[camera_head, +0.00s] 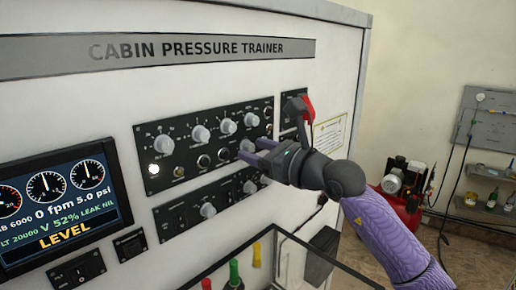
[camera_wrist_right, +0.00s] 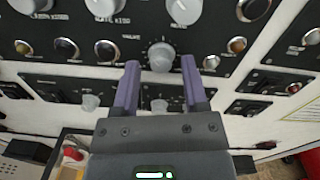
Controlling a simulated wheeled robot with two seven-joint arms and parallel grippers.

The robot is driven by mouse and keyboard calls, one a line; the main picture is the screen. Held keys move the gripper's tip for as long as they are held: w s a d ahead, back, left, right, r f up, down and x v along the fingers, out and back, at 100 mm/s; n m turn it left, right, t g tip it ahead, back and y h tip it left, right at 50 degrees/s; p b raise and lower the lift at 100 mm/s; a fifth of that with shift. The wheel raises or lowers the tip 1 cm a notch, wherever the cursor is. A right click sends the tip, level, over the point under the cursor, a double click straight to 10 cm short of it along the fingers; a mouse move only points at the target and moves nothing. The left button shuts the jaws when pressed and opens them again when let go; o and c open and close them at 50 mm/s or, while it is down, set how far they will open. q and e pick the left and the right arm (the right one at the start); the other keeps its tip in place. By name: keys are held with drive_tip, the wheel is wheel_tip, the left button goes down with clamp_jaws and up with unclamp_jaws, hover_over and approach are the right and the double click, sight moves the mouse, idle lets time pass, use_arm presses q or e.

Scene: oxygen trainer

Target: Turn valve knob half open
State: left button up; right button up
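The valve knob (camera_wrist_right: 160,57) is a light grey round knob on the black upper panel, with a partly readable "VALVE" label beside it in the right wrist view. It also shows in the head view (camera_head: 247,146), partly behind my right gripper's fingers. My right gripper (camera_wrist_right: 158,64) is open. Its two purple fingers point at the panel, with tips on either side of the knob and a visible gap on each side. In the head view my right gripper (camera_head: 254,150) reaches in from the right. My left gripper is not in view.
The display (camera_head: 58,210) reads "V 52%" and "LEVEL". Other grey knobs (camera_head: 201,133) and small switches crowd the panel. A red-handled lever (camera_head: 302,108) stands out just above my right gripper. Coloured handles (camera_head: 234,272) stand below the panel.

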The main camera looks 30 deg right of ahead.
drive_tip(key=shift+w, duration=0.15)
clamp_jaws()
drive_tip(key=shift+m, duration=0.3)
drive_tip(key=shift+m, duration=0.9)
drive_tip(key=m, duration=0.2)
drive_tip(key=shift+m, duration=0.3)
drive_tip(key=m+p, duration=0.1)
drive_tip(key=m, duration=0.2)
drive_tip(key=shift+p, duration=0.4)
drive_tip(key=shift+m+p, duration=0.6)
drive_tip(key=shift+m, duration=0.3)
drive_tip(key=shift+f, duration=0.1)
